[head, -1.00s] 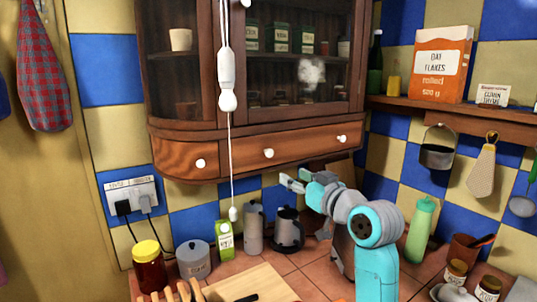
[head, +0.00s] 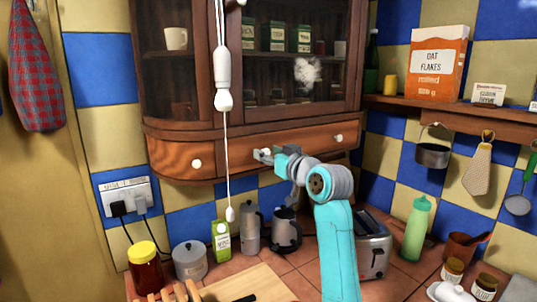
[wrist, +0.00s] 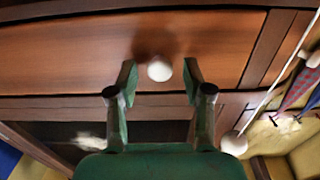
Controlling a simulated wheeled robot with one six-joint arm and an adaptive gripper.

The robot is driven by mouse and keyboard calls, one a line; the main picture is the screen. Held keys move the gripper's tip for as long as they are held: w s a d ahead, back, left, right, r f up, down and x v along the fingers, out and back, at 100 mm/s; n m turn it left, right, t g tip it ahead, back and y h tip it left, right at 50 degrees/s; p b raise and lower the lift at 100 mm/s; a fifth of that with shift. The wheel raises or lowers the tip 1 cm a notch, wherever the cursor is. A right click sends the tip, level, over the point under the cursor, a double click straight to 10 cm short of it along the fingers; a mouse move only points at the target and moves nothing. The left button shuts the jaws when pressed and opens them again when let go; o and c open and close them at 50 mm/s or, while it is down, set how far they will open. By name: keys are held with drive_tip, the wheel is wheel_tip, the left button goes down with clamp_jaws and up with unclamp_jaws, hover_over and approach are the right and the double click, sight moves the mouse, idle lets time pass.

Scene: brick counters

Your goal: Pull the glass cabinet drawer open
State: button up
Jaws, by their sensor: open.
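The glass cabinet (head: 364,60) hangs on the tiled wall, with glass doors above and a wooden drawer row below. The drawer front (head: 305,143) looks flush with the cabinet. Its middle white round knob is largely hidden by my gripper (head: 262,154) in the head view. In the wrist view the knob (wrist: 159,71) sits between the two open fingertips of my gripper (wrist: 158,80), with a gap on both sides. Two other white knobs show, at the left (head: 197,164) and the right (head: 339,138).
A white pull cord (head: 228,150) hangs in front of the cabinet, left of my gripper. A shelf (head: 470,118) juts out at the right.

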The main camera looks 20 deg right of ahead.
drive_tip(key=shift+w+a, duration=0.1)
drive_tip(key=shift+w, duration=0.1)
clamp_jaws()
